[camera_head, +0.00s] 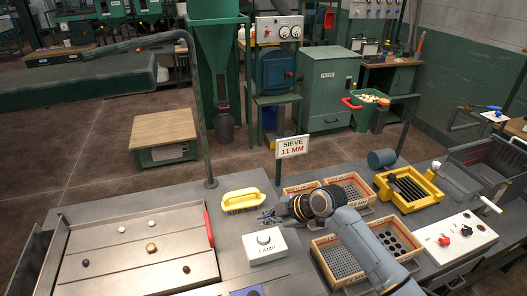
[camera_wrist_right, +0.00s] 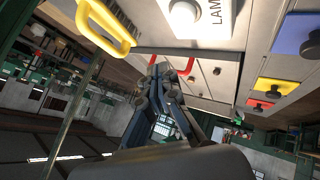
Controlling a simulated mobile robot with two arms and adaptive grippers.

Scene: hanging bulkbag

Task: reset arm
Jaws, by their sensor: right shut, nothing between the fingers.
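My right arm comes in from the lower right of the head view. Its gripper (camera_head: 268,217) points left above the grey worktop, just behind the white lamp box (camera_head: 265,246) and to the right of the yellow-handled brush (camera_head: 242,201). In the right wrist view the gripper's fingers (camera_wrist_right: 161,72) are together with nothing between them. The lamp box (camera_wrist_right: 200,18) and the yellow handle (camera_wrist_right: 107,27) also show at the top there. My left gripper is not in either view.
A metal tray (camera_head: 185,222) with several small round pieces lies at the left. Wooden sieve boxes (camera_head: 338,262), a yellow rack (camera_head: 408,190) and a white control panel (camera_head: 455,237) stand around my right arm. A sieve sign (camera_head: 292,147) and a curved pole (camera_head: 202,120) rise at the worktop's back edge.

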